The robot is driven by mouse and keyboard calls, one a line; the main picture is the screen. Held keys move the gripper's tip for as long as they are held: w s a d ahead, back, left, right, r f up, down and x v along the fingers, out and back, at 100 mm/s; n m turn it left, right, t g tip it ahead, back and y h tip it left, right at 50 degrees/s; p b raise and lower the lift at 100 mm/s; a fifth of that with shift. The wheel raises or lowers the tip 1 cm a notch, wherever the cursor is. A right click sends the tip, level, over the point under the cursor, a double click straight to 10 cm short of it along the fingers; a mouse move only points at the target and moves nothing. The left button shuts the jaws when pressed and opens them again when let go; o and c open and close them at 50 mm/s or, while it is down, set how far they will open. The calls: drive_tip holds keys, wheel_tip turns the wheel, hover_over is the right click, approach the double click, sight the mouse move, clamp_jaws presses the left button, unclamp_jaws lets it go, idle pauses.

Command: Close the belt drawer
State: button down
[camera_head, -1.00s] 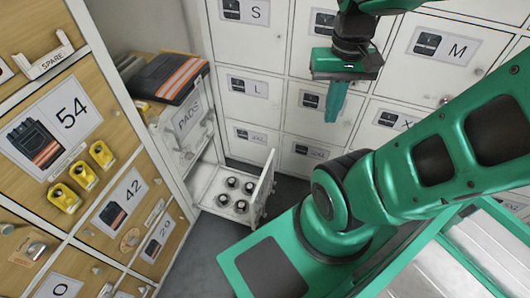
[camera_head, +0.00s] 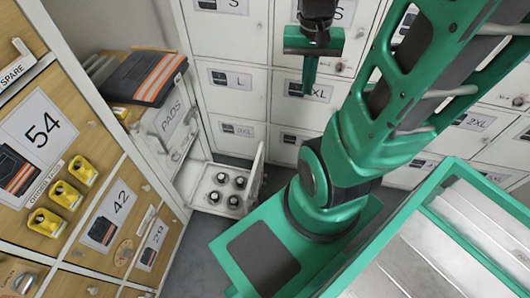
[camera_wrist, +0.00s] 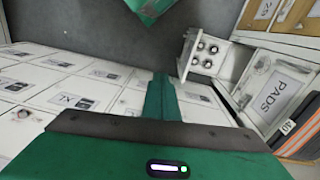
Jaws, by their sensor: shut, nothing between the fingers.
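The belt drawer (camera_head: 204,192) is a low white drawer, pulled out at the foot of the PADS cabinet, with several dark round rolled items inside. Its tall front panel (camera_head: 257,177) faces right in the head view. In the wrist view the drawer (camera_wrist: 222,60) shows at the upper right, with its front toward the left. My gripper (camera_head: 308,88) hangs in front of the white lockers, above and to the right of the drawer, apart from it. Its green fingers (camera_wrist: 158,90) are shut together and empty.
The PADS drawer (camera_head: 170,122) is above the belt drawer, with a dark folded garment with orange stripes (camera_head: 146,78) on top. White lockers (camera_head: 238,88) line the back. Wooden drawers (camera_head: 50,130) stand left. Grey floor (camera_head: 208,235) is free beside the drawer.

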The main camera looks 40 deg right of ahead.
drive_tip(key=w+d+f+m+y, duration=0.1)
drive_tip(key=w+d+f+m, duration=0.35)
drive_tip(key=f, duration=0.55)
drive_tip(key=w+d+f+m, duration=0.35)
drive_tip(key=w+f, duration=0.25)
drive_tip(key=f, duration=0.4)
drive_tip(key=w+f+m+t+y, duration=0.25)
drive_tip(key=f+m, duration=0.85)
drive_tip(key=f, duration=1.4)
drive_tip(key=w+a+f+t, duration=0.1)
drive_tip(key=w+a+f, duration=0.4)
drive_tip(key=w+f, duration=0.2)
drive_tip(key=shift+a+f, duration=0.2)
drive_tip(key=shift+f, duration=1.1)
